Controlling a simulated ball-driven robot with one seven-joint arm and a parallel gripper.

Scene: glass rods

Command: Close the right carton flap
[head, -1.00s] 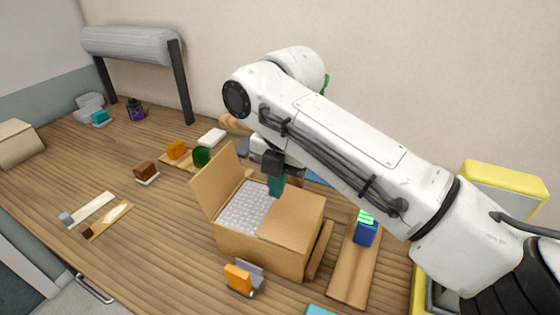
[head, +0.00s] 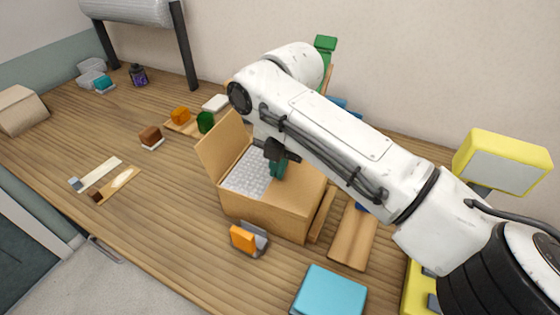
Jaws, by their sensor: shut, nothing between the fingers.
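The cardboard carton (head: 262,215) stands on the wooden workbench. Its left flap (head: 222,147) stands up, tilted outward to the left. Its right flap (head: 298,190) lies about flat over the right part of the top. Grey-white bubble-textured packing (head: 245,174) shows in the opening left of it. My gripper (head: 277,172) points down, with dark teal fingers shut and empty. It is at the right flap's inner edge, over or touching it; I cannot tell which. My arm hides the back of the carton.
An orange block in a grey holder (head: 245,239) sits in front of the carton. A wooden board (head: 352,240) lies to its right and a light-blue box (head: 329,291) at front right. A yellow-framed device (head: 503,163) stands far right.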

